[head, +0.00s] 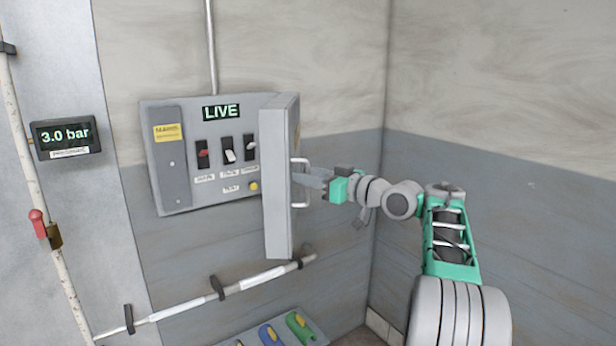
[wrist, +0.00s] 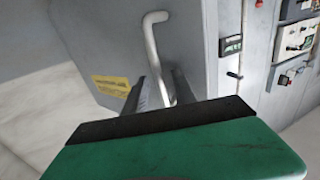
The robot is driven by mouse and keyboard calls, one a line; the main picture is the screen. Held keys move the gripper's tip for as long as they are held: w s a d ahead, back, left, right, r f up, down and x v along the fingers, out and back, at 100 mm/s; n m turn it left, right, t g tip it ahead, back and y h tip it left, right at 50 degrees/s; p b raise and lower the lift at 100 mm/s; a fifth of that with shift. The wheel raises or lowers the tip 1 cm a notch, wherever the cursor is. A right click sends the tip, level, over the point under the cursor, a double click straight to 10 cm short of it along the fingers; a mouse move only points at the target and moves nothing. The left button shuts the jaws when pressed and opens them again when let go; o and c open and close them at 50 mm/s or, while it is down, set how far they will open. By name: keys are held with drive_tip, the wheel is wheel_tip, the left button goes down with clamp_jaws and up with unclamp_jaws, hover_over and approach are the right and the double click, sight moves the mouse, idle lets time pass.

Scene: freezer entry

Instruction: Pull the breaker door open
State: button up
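The breaker door (head: 279,180) is a grey slab swung out from the grey breaker panel (head: 180,200), seen nearly edge-on in the head view. Its pale U-shaped handle (head: 306,190) is on the face turned right. My gripper (head: 312,178) reaches in from the right at the handle. In the wrist view, the handle (wrist: 153,50) passes between the two dark fingers of my gripper (wrist: 161,82), with gaps visible on both sides, so the fingers are around it but apart. The handle's lower end is hidden by my gripper's body.
The panel shows a "LIVE" display (head: 221,112), several switches (head: 228,152) and a yellow button (head: 254,185). A pipe (head: 250,280) runs below the door. A tray with coloured handles (head: 300,325) is lower. A pressure display (head: 66,137) and red-handled valve (head: 37,223) are left.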

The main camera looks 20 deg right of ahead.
drive_tip(key=b+v, duration=0.2)
drive_tip(key=v, duration=0.5)
drive_tip(key=shift+s+d+b, duration=0.25)
drive_tip(key=shift+s+b, duration=0.05)
drive_tip(key=shift+c, duration=0.3)
